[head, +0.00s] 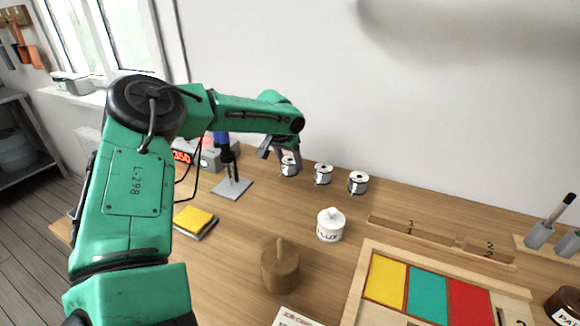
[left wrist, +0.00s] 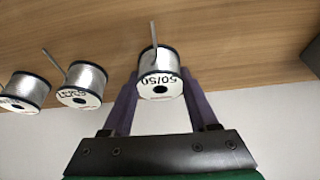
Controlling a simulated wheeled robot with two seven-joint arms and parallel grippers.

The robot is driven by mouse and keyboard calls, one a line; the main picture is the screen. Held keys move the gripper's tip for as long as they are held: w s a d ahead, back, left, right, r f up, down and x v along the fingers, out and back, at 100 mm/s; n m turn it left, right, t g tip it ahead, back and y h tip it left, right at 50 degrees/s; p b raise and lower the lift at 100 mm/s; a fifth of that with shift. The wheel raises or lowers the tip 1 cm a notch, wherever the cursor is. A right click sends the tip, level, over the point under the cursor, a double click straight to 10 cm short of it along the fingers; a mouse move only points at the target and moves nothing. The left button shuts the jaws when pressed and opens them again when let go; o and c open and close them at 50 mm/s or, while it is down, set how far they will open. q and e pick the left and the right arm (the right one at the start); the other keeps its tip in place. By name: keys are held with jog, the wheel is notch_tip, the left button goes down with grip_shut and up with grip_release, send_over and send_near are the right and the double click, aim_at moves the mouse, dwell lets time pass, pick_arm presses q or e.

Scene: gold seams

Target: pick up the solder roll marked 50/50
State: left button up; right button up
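The solder roll marked 50/50 (left wrist: 160,86) shows in the left wrist view with its label facing the camera and a wire end sticking up. In the head view the same roll (head: 289,168) is the leftmost of three rolls, partly hidden by my left gripper (head: 284,158). In the left wrist view my left gripper (left wrist: 159,78) has its two purple fingers spread, one on either side of this roll. The fingers look open, with only narrow gaps beside the roll; I cannot tell whether either touches it. My right gripper is not in view.
Two similar rolls, the middle one (head: 323,175) and the right one (head: 358,183), stand close by.

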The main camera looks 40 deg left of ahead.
pick_arm(q)
grip_shut()
jog(key=shift+w, duration=0.1)
